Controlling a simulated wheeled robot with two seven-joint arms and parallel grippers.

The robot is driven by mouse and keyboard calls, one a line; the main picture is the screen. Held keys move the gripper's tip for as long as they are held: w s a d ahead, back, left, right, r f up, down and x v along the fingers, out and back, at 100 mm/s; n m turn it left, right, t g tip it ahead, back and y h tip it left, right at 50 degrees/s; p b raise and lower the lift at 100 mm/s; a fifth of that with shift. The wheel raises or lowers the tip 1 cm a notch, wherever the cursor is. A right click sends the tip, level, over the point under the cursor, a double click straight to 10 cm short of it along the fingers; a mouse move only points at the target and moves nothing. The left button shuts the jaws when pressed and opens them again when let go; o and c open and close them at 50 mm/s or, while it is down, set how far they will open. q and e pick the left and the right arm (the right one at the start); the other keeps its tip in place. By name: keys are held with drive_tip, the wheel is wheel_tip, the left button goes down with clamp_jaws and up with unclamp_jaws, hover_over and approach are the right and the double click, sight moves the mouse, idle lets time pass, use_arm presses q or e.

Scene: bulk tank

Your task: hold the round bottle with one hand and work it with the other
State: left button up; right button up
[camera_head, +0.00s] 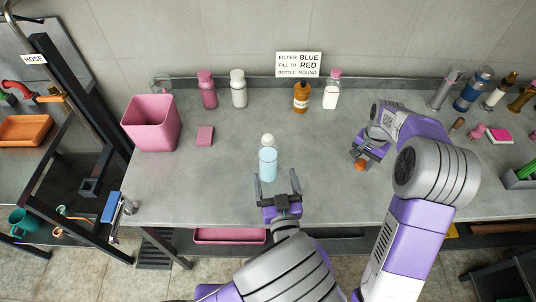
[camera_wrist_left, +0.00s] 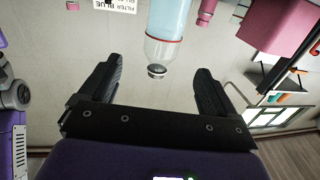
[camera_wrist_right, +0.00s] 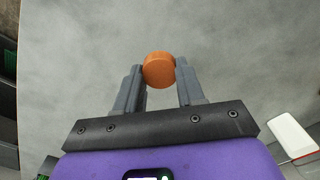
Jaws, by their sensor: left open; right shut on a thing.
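A round bottle (camera_head: 268,163) with light blue contents and a pale round top stands upright near the front middle of the table. In the left wrist view the bottle (camera_wrist_left: 168,22) appears upside down, with a red ring around it. My left gripper (camera_head: 276,182) is open and empty just in front of the bottle. Its fingers point toward the bottle, which lies beyond the fingertips. My right gripper (camera_head: 360,160) is shut on a small orange-brown round piece (camera_wrist_right: 159,70), right of the bottle. That piece hangs low over the table; contact with it is unclear.
A sign (camera_head: 299,64) reads filter blue, fill to red, bottle round. Pink and white bottles, an amber bottle (camera_head: 302,97) and a pink-capped bottle (camera_head: 332,90) stand at the back. A pink bin (camera_head: 152,124) and pink block (camera_head: 205,136) are left. Several bottles stand far right.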

sight(270, 158)
drive_tip(key=shift+s, duration=0.15)
use_arm(q)
drive_tip(key=w, duration=0.4)
drive_tip(key=w+a+b, duration=0.1)
drive_tip(key=w, duration=0.1)
use_arm(e)
drive_tip(key=shift+f, duration=0.6)
use_arm(q)
drive_tip(key=shift+w, duration=0.3)
drive_tip(key=shift+w+a, duration=0.1)
drive_tip(key=w, duration=0.1)
drive_tip(key=w+b, duration=0.1)
drive_tip(key=w, duration=0.1)
drive_tip(key=w+a, duration=0.1)
drive_tip(key=w, duration=0.1)
drive_tip(key=shift+r, duration=0.25)
use_arm(e)
drive_tip(key=shift+f, duration=0.6)
use_arm(q)
clamp_jaws()
